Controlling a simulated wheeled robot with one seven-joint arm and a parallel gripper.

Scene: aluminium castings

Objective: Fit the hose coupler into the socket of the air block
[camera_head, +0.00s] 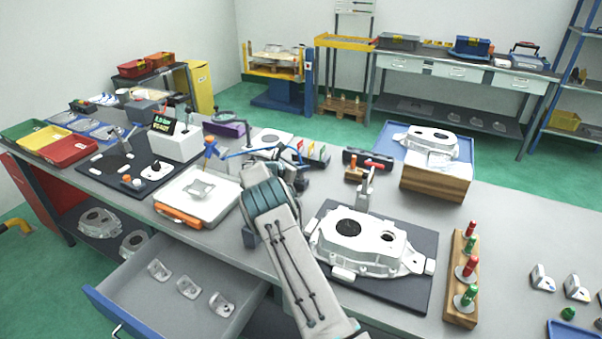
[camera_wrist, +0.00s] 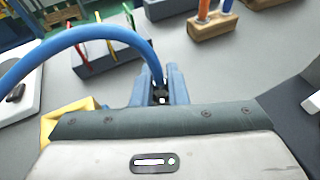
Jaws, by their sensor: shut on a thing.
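My gripper (camera_wrist: 160,92) is shut on the hose coupler (camera_wrist: 159,92), which shows only as a dark bit between the two blue-grey fingers. A blue hose (camera_wrist: 88,33) arches from the left edge of the wrist view down to the fingers. In the head view the hose (camera_head: 232,154) runs in from the left to my gripper (camera_head: 272,153), which is above the bench behind my own wrist. I cannot pick out the air block or its socket for certain in either view. The coupler's front end is hidden.
A rack of coloured dividers (camera_wrist: 108,50) stands beyond the hose. A wooden block with handled tools (camera_wrist: 212,24) is ahead to the right. A yellow piece (camera_wrist: 62,116) lies close at left. A large casting (camera_head: 355,240) rests on a dark mat. An open drawer (camera_head: 150,262) juts out in front.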

